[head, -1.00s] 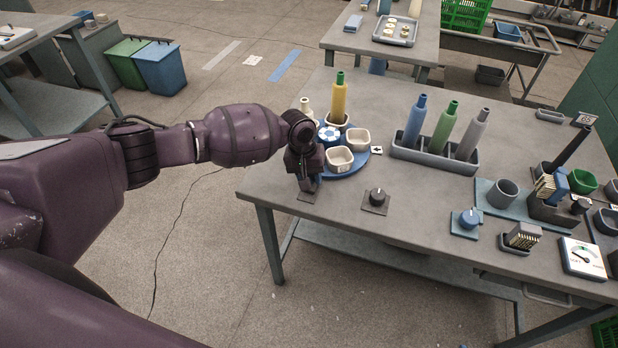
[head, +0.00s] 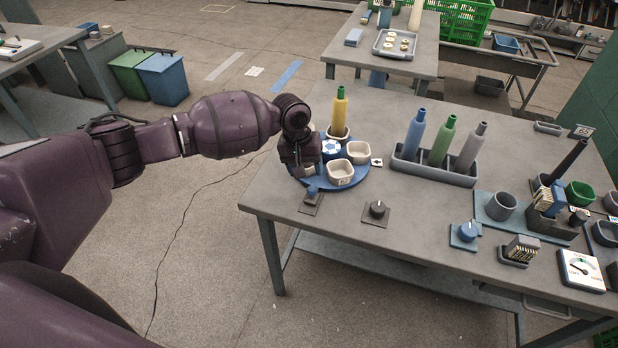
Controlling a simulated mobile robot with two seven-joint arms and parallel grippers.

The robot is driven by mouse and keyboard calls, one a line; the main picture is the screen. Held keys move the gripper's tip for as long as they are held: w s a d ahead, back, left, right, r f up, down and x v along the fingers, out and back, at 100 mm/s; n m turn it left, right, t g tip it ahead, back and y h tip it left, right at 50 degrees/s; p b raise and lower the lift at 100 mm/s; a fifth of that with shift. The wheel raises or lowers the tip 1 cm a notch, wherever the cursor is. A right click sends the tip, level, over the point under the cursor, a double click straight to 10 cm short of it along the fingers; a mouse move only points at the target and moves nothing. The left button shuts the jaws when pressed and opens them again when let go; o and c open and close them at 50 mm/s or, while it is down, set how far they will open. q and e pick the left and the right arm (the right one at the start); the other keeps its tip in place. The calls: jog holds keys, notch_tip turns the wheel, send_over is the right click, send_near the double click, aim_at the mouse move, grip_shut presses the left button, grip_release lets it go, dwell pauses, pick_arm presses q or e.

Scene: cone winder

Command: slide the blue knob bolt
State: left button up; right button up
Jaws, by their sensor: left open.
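A small blue knob (head: 311,191) stands on a dark flat plate (head: 308,204) near the left front corner of the workbench. I take this to be the blue knob bolt; its slide is too small to make out. My left gripper (head: 303,168) is open and points down just behind and above the knob, apart from it as far as I can tell. It hides part of the blue round turntable behind it. My right gripper is not in view.
The blue turntable (head: 349,186) holds cream cups and a yellow bottle (head: 340,108) close to the left gripper. A black dial (head: 377,209) sits to the right of the knob. A grey rack (head: 435,172) of bottles stands further right. A blue dial (head: 468,231) is near the front edge.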

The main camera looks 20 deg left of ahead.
pick_arm(q)
jog(key=shift+a+r, duration=0.15)
jog(key=shift+r, duration=0.6)
jog(key=shift+a+r, duration=0.1)
jog(key=shift+r, duration=0.6)
